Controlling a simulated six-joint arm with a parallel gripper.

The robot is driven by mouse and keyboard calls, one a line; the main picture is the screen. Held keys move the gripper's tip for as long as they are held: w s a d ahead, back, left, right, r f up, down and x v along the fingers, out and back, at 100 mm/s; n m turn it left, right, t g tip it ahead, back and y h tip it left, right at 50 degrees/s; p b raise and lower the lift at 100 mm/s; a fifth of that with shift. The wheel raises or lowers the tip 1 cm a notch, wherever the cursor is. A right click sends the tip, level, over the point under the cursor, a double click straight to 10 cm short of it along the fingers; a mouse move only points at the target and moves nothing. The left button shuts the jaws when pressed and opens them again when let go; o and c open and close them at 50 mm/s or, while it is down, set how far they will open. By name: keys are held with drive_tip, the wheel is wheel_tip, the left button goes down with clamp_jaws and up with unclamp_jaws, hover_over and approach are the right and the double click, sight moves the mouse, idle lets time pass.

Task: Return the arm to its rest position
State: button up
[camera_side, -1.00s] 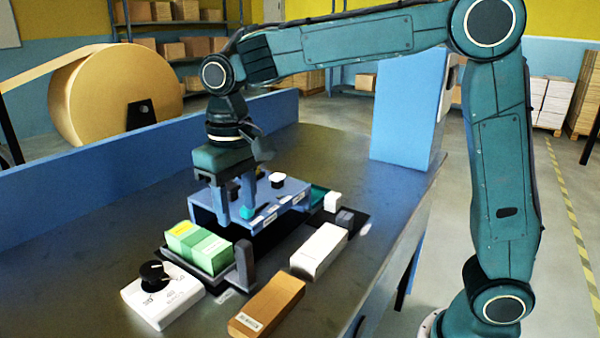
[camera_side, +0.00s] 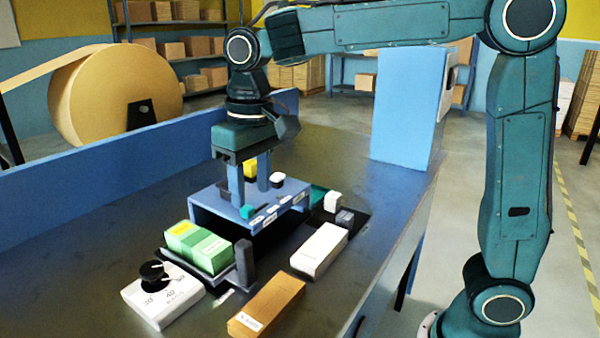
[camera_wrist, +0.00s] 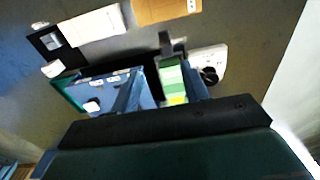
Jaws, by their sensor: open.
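My gripper (camera_side: 250,197) is open and empty. Its two blue fingers point down above the blue stand (camera_side: 232,220) in the side view, and I cannot tell the exact gap between them and its top. In the wrist view the fingers (camera_wrist: 162,93) show in front of the blue stand (camera_wrist: 112,88) and the green boxes. My arm is bent over the table from the right.
Green boxes (camera_side: 198,246) sit in a dark tray in front of the stand. A white dial box (camera_side: 165,297), a brown box (camera_side: 266,306) and a white box (camera_side: 319,249) lie nearby. A tall blue block (camera_side: 405,110) stands behind right. The paper roll (camera_side: 95,95) is beyond the blue wall.

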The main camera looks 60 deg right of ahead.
drive_tip(key=s+d+f+t, duration=0.1)
drive_tip(key=s+d+t, duration=0.1)
drive_tip(key=s+d, duration=0.3)
drive_tip(key=s+d+f+t, duration=0.2)
drive_tip(key=s+d, duration=0.3)
drive_tip(key=s, duration=0.9)
drive_tip(key=shift+s+d+t, duration=0.25)
drive_tip(key=shift+d+t, duration=0.1)
drive_tip(key=shift+t, duration=0.15)
drive_tip(key=shift+f, duration=0.1)
idle(0.5)
